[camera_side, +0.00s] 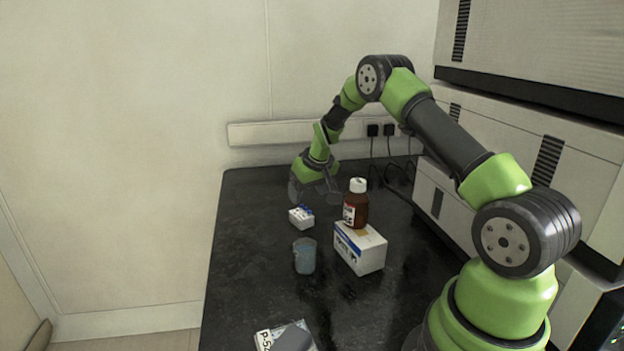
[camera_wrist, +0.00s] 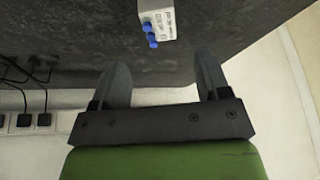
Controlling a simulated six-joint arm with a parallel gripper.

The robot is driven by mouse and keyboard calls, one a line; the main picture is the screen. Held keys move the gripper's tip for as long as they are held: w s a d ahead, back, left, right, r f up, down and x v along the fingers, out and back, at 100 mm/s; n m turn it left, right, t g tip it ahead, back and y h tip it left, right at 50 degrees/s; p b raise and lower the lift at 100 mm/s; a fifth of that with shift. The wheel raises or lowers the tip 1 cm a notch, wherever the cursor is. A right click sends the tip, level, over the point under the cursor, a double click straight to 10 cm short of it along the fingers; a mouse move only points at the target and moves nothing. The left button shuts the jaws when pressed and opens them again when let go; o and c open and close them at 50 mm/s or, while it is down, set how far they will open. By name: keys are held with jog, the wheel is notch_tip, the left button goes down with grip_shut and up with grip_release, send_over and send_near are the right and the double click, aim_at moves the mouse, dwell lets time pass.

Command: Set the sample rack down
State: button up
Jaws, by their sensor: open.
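The sample rack (camera_side: 301,218) is a small white block with blue caps on top. It stands on the black bench (camera_side: 245,260). It also shows at the top of the wrist view (camera_wrist: 158,20), beyond the fingertips and apart from them. My gripper (camera_side: 318,196) is behind the rack in the side view, near the far end of the bench. In the wrist view my gripper (camera_wrist: 162,80) has its two dark fingers spread wide with nothing between them.
A brown bottle (camera_side: 356,208) with a white cap stands on a white box (camera_side: 360,248) right of the rack. A beaker (camera_side: 305,256) with bluish content stands in front. A labelled item (camera_side: 287,338) lies at the near edge. Instruments (camera_side: 530,150) line the right; cables (camera_side: 388,160) hang behind.

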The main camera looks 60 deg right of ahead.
jog(key=s+a+r+t, duration=0.1)
jog(key=s+a+r, duration=0.2)
jog(key=a+r, duration=0.3)
jog(key=s+a+r+y, duration=0.1)
jog(key=s+a+r, duration=0.25)
jog(key=r, duration=0.45)
jog(key=s+a+r+t, duration=0.1)
jog(key=s+a+r, duration=0.2)
jog(key=a+r, duration=0.25)
jog(key=s+a+r+y, duration=0.1)
jog(key=s+a, duration=0.3)
jog(key=s, duration=0.4)
jog(key=s+a+r+t+y, duration=0.1)
jog(key=s+a, duration=0.4)
jog(key=s, duration=0.3)
jog(key=shift+s+a+r+n+y, duration=0.25)
jog(key=shift+r+n+y, duration=0.05)
jog(key=shift+r+y, duration=0.1)
